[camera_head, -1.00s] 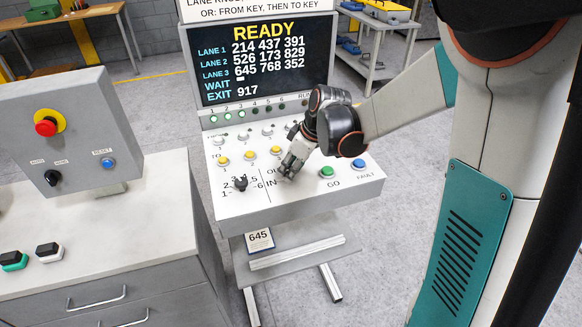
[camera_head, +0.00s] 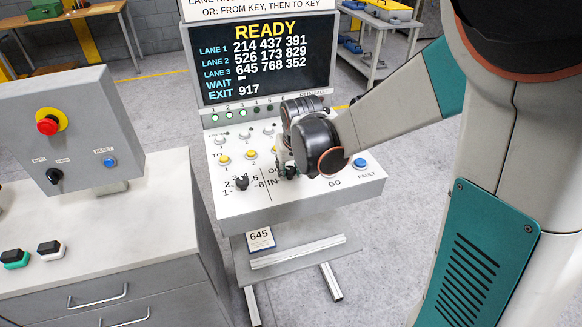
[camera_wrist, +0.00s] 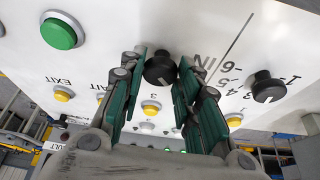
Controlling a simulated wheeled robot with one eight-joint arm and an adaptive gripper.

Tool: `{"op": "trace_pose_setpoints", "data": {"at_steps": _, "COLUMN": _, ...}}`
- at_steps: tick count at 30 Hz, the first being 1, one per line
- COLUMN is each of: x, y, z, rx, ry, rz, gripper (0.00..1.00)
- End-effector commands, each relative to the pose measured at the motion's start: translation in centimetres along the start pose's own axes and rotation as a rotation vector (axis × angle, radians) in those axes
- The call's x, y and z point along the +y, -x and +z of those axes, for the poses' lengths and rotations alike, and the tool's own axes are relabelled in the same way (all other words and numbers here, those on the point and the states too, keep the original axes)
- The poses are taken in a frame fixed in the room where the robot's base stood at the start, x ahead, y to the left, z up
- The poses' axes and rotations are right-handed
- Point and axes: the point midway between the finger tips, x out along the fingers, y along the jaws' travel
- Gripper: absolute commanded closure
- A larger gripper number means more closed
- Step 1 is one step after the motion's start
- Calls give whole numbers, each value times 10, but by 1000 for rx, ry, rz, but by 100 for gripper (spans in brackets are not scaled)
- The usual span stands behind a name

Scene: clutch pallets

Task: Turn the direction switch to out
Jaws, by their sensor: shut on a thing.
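The direction switch is a small black knob (camera_wrist: 160,69) on the sloped white console panel, between the fingers in the wrist view. In the head view only a dark part of it (camera_head: 291,172) shows below my wrist, beside the letters IN. The word above IN is partly covered; OU shows. My gripper (camera_wrist: 163,64) is shut on the knob, with one green-padded finger on each side. In the head view my gripper (camera_head: 284,168) is largely hidden by its own wrist.
A numbered black selector knob (camera_head: 241,183) stands close left of the switch. Yellow buttons (camera_head: 250,154) sit behind it. The green button (camera_wrist: 59,33) and the blue fault button (camera_head: 360,163) lie to the right. The screen (camera_head: 262,62) reads READY. A control box (camera_head: 85,120) stands left.

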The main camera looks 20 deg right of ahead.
Motion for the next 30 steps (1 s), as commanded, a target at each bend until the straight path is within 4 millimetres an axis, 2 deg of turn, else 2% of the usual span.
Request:
{"op": "trace_pose_setpoints", "data": {"at_steps": 12, "x": -2, "y": 0, "z": 0, "rx": -1, "ry": -172, "rz": 71, "gripper": 93}}
{"op": "trace_pose_setpoints", "data": {"at_steps": 28, "x": -2, "y": 0, "z": 0, "rx": -1, "ry": -196, "rz": 80, "gripper": 93}}
{"op": "trace_pose_setpoints", "data": {"at_steps": 29, "x": -2, "y": 0, "z": 0, "rx": -1, "ry": -196, "rz": 80, "gripper": 67}}
{"op": "trace_pose_setpoints", "data": {"at_steps": 30, "x": -2, "y": 0, "z": 0, "rx": -1, "ry": -196, "rz": 80, "gripper": 58}}
